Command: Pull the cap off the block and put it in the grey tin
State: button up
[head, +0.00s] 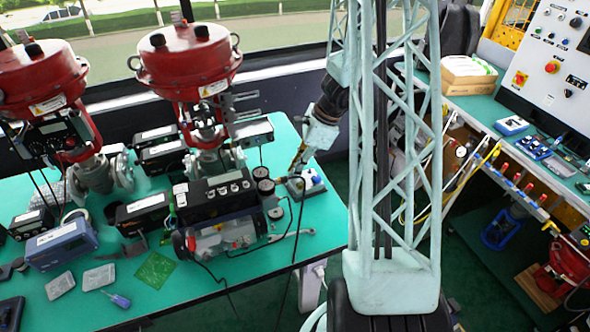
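A small light grey block (307,190) sits near the right end of the green table, with a small blue part on its top right. I cannot tell whether that blue part is the cap. My gripper (297,167) points down at the block's left side, close above it or touching it. It is small and partly lost against the parts behind, so I cannot tell whether its fingers are open or hold anything. I cannot make out a grey tin for certain.
Red valve actuators (190,62) stand tall at the left and back. A black positioner (215,195) with gauges and cables is just left of the block. A wrench (291,234) lies in front. A control bench (480,110) stands at the right.

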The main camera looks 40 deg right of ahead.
grip_shut()
jog(key=shift+c, duration=0.3)
grip_release()
grip_shut()
jog(key=shift+r+p, duration=0.85)
jog(key=shift+r, duration=0.3)
dwell(0.8)
jog(key=shift+r+p, duration=1.4)
jog(key=shift+r, duration=0.45)
jog(key=shift+d, duration=0.1)
